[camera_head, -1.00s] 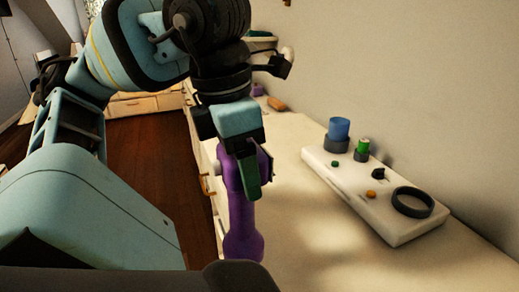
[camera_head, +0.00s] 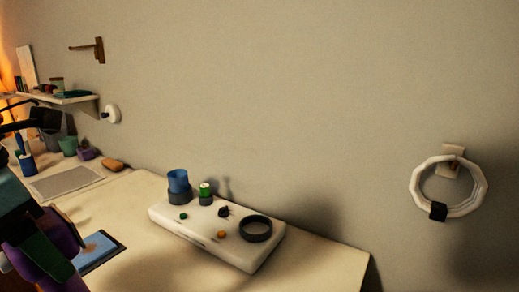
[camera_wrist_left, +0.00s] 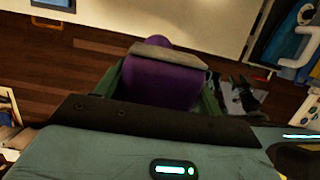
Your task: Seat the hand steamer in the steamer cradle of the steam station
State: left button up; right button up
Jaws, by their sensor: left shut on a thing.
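The purple hand steamer (camera_head: 62,236) is at the left edge of the head view, partly hidden by my left gripper (camera_head: 42,250). My left gripper is shut on it; in the left wrist view the purple body (camera_wrist_left: 160,82) sits between the green fingers. The white steam station (camera_head: 205,236) lies on the table to the right, apart from the steamer. A dark round ring (camera_head: 256,228), which looks like the steamer cradle, stands empty at its right end. A blue cup (camera_head: 178,181) and a green-topped piece (camera_head: 205,188) sit in holders at its left end. My right gripper is out of view.
A blue flat pad (camera_head: 100,247) lies on the table near the gripper, with a grey mat (camera_head: 65,182) behind. A white coiled ring (camera_head: 478,190) hangs on the wall at right. The table (camera_head: 320,268) is clear right of the station.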

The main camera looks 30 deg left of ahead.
pick_arm(q)
jog(key=s+r+t+p, duration=0.1)
jog(key=s+r+p, duration=0.1)
jog(key=r+p, duration=0.2)
jog(key=s+r+t+p, duration=0.1)
jog(key=s+r+p, duration=0.2)
jog(key=r, duration=0.8)
jog(key=shift+s+r+p, duration=0.15)
jog(key=shift+s+p, duration=0.15)
jog(key=shift+p, duration=0.45)
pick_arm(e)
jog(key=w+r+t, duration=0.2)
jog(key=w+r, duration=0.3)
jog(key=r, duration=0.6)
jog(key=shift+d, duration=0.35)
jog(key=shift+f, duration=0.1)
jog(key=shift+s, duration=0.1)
